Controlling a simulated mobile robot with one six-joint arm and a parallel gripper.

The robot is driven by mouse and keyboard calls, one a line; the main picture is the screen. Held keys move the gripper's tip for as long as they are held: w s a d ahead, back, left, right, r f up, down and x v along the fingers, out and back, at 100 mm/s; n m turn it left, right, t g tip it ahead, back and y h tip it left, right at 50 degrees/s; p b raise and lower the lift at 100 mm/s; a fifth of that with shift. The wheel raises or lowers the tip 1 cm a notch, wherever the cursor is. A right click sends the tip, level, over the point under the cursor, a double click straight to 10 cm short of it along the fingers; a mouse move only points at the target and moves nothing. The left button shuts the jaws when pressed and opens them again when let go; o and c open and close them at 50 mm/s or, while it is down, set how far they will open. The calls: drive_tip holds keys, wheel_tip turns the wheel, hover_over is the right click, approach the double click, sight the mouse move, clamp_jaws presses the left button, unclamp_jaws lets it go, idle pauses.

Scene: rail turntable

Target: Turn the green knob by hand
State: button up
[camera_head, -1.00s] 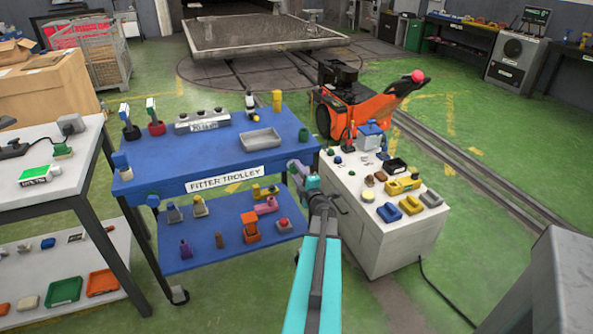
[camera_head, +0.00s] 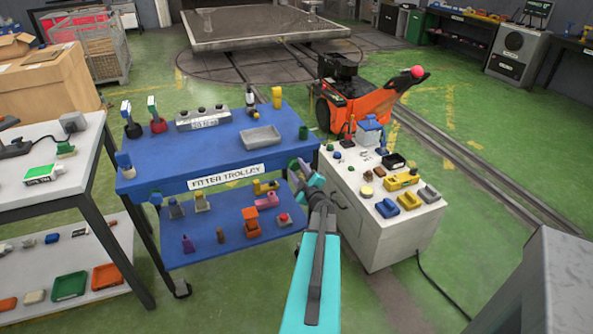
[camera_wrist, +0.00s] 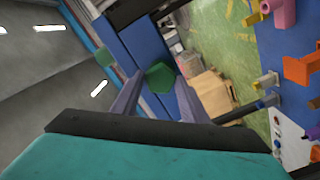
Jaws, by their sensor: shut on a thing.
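A green faceted knob (camera_wrist: 160,77) stands on a blue surface in the wrist view. It sits between the two grey fingers of my gripper (camera_wrist: 158,98), which is shut on it. In the head view my gripper (camera_head: 307,172) is at the right front corner of the blue fitter trolley (camera_head: 236,153). There the knob is small and partly hidden by the gripper, so its angle is hard to tell. A second green piece (camera_wrist: 104,57) shows left of the fingers in the wrist view.
A white cabinet (camera_head: 388,245) with several coloured parts on top stands close on the right. A dark green cylinder (camera_head: 303,133) is at the trolley top's right edge. The trolley's lower shelf (camera_head: 205,255) holds several parts. A white table (camera_head: 85,180) is on the left.

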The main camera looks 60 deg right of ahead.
drive_tip(key=o, duration=1)
drive_tip(key=shift+s+a, duration=0.25)
drive_tip(key=shift+s, duration=0.05)
drive_tip(key=shift+b+v, duration=1.3)
drive_tip(key=shift+v, duration=5.25)
drive_tip(key=shift+w, duration=0.1)
